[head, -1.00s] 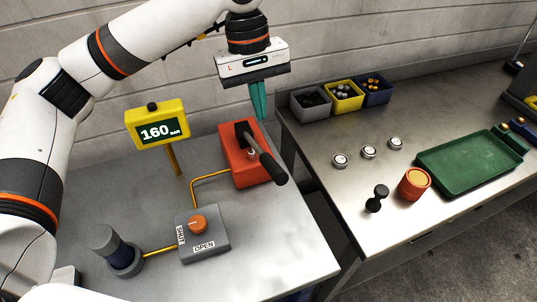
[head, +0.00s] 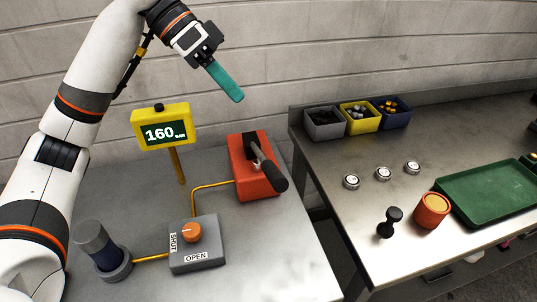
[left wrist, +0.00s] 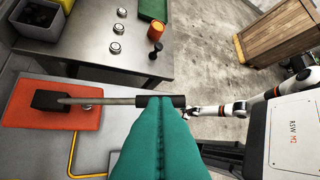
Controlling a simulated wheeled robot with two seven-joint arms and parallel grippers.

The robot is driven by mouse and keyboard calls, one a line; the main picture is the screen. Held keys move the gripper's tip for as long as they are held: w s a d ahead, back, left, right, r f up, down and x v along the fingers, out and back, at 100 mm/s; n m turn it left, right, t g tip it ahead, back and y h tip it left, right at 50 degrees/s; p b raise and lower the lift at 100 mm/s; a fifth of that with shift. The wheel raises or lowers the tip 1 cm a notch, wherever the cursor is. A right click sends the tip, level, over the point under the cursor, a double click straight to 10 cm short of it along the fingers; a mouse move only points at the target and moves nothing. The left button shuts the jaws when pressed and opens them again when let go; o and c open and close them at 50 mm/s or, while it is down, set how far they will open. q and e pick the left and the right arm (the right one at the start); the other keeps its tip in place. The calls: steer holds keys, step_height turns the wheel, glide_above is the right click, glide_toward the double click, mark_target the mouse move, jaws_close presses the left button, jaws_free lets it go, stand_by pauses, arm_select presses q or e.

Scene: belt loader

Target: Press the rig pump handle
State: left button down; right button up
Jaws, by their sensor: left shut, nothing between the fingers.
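The red-orange rig pump (head: 253,181) stands at the back right of the left table. Its handle, with a black grip (head: 274,179), slopes down toward the front right. My left gripper (head: 238,97) is shut and empty, its teal fingers above and behind the pump, apart from it. In the left wrist view the teal fingers (left wrist: 160,125) point toward the black handle grip (left wrist: 165,101), and the red pump body (left wrist: 60,115) lies to the left. The yellow gauge (head: 163,129) reads 160 bar. My right gripper is not in the head view.
A grey valve box (head: 195,257) with an orange knob lies in front of the pump, marked SHUT and OPEN. A dark cylinder (head: 99,243) stands left of it. The right table holds bins (head: 324,122), several small parts and a green tray (head: 487,195).

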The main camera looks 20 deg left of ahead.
arm_select(q)
steer(key=shift+f, duration=0.1)
steer(key=p, duration=0.2)
glide_above(266, 168)
steer(key=w, duration=0.2)
step_height(266, 168, down, 8)
steer(key=shift+s+a+r, duration=0.1)
steer(key=shift+s, duration=0.05)
steer(key=shift+s+f, duration=0.3)
steer(key=shift+f, duration=0.25)
steer(key=shift+s+f, duration=0.25)
steer(key=shift+f, duration=0.3)
steer(key=shift+s+f, duration=0.3)
steer(key=shift+f, duration=0.15)
steer(key=shift+f, duration=0.1)
